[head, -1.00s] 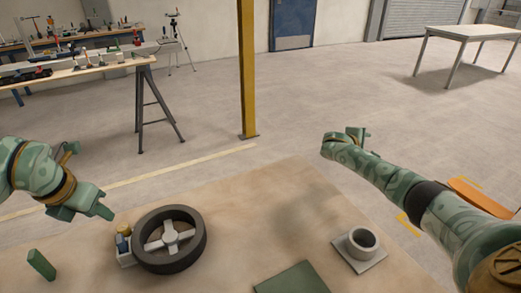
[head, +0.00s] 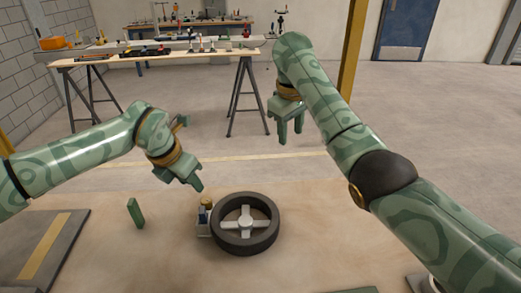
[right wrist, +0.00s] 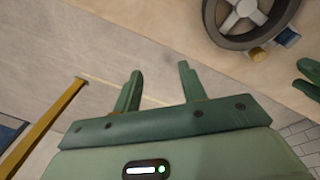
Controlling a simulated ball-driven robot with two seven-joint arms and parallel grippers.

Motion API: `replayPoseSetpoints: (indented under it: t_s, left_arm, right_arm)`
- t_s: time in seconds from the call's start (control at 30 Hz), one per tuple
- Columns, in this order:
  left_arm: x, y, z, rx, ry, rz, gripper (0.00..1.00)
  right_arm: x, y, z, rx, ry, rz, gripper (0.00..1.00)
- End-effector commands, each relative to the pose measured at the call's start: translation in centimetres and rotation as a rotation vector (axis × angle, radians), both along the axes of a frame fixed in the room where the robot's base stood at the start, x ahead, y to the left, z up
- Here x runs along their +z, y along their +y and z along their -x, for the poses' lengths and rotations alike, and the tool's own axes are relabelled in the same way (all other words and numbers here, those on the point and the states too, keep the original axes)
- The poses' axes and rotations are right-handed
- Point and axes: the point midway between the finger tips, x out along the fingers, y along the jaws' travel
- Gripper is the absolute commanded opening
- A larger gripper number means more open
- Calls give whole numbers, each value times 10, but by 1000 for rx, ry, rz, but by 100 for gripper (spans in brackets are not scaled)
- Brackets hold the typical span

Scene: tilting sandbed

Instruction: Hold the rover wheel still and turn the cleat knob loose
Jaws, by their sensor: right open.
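The rover wheel (head: 245,224), a black tyre with pale spokes, lies flat on the sandy bed (head: 310,225). The cleat with its brass-coloured knob (head: 206,203) sits against the wheel's left side; knob (right wrist: 258,54) and wheel (right wrist: 238,18) also show in the right wrist view. My left gripper (head: 194,182) hangs just left of and above the cleat, apart from it; its finger gap is not clear. My right gripper (head: 290,132) is open and empty, in the air beyond the wheel, fingers down. Its two fingers (right wrist: 158,90) stand apart in the right wrist view.
A small green block (head: 135,212) stands left of the cleat. A grey slab with a yellow stripe (head: 48,245) lies at far left. A trestle workbench (head: 160,58) stands behind, beyond clear floor.

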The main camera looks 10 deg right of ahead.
Motion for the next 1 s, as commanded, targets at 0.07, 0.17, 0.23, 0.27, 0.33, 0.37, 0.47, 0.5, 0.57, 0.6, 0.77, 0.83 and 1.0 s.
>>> replayPoseSetpoints:
  t_s: [0.07, 0.17, 0.23, 0.27, 0.33, 0.37, 0.47, 0.5, 0.57, 0.6, 0.77, 0.83, 1.0]
  left_arm:
    - [0, 0, 0, 0, 0, 0, 36]
    - [0, 0, 0, 0, 0, 0, 36]
    - [0, 0, 0, 0, 0, 0, 36]
    - [0, 0, 0, 0, 0, 0, 36]
    - [0, 0, 0, 0, 0, 0, 36]
    - [0, 0, 0, 0, 0, 0, 36]
    - [0, 0, 0, 0, 0, 0, 36]
    - [0, 0, 0, 0, 0, 0, 36]
    - [0, 0, 0, 0, 0, 0, 36]
    - [0, 0, 0, 0, 0, 0, 36]
    - [0, 0, 0, 0, 0, 0, 36]
    - [0, 0, 0, 0, 0, 0, 36]
    - [0, 0, 0, 0, 0, 0, 36]
  right_arm:
    - [-12, 33, 12, 96, 59, -23, 42]
    - [-21, 62, 25, 188, 110, -45, 42]
    - [-25, 75, 31, 228, 131, -56, 42]
    - [-27, 78, 33, 240, 138, -58, 42]
    - [-31, 83, 35, 255, 148, -62, 42]
    - [-34, 83, 36, 258, 150, -63, 42]
    - [-47, 84, 36, 258, 153, -65, 42]
    - [-54, 83, 36, 257, 152, -63, 42]
    - [-67, 83, 36, 256, 153, -63, 42]
    - [-77, 83, 36, 256, 153, -63, 42]
    - [-115, 82, 36, 257, 152, -61, 42]
    - [-132, 83, 36, 255, 152, -62, 42]
    - [-165, 83, 36, 255, 150, -62, 42]
